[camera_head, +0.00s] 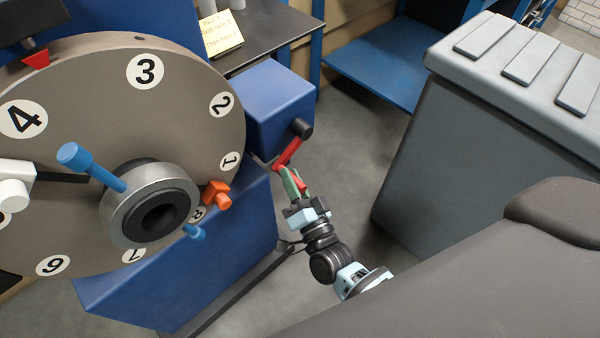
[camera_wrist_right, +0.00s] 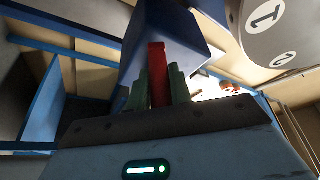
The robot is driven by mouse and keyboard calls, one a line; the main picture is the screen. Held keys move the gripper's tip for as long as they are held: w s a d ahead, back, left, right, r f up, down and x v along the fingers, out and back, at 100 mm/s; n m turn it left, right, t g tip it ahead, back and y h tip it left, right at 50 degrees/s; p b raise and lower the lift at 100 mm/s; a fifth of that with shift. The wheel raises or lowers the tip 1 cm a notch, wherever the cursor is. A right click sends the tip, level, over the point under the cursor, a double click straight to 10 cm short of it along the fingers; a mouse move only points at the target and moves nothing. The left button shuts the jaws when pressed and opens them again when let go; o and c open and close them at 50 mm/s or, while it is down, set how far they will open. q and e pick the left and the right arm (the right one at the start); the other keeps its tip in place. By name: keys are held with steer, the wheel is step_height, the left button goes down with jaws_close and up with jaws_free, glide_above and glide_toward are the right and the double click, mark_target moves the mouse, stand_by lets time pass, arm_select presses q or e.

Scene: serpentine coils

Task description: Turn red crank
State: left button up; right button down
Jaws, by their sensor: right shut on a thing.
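The red crank (camera_head: 288,152) sticks out from a dark round hub (camera_head: 301,128) on the side of a blue box and slants down to the left. My right gripper (camera_head: 293,182) is at the crank's lower end, with its green fingers around the red part. In the right wrist view the red crank (camera_wrist_right: 158,75) stands between the two green fingers (camera_wrist_right: 158,92), and the gripper is shut on it. The crank's far end is partly hidden by the fingers. My left gripper does not show in the head view.
A large numbered disc (camera_head: 190,95) with a metal hub, blue handles and an orange block (camera_head: 217,194) stands left of the crank. The blue box (camera_head: 275,95) is right behind the crank. A grey cabinet (camera_head: 480,130) stands at right, with open floor between.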

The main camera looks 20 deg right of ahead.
arm_select(q)
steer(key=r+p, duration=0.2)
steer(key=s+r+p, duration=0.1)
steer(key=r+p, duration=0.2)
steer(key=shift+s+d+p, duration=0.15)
steer(key=shift+p, duration=0.15)
arm_select(e)
steer(key=r+m, duration=0.1)
steer(key=a+r+m, duration=0.1)
steer(key=r, duration=0.1)
steer(key=r+m+g+h, duration=0.1)
steer(key=r, duration=0.1)
steer(key=shift+s+a+r+m, duration=0.15)
steer(key=shift+s+a+m, duration=0.05)
steer(key=shift+m, duration=0.2)
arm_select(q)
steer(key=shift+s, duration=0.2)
arm_select(e)
steer(key=c, duration=1.3)
jaws_free()
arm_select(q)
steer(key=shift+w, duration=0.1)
arm_select(e)
steer(key=shift+s, duration=0.15)
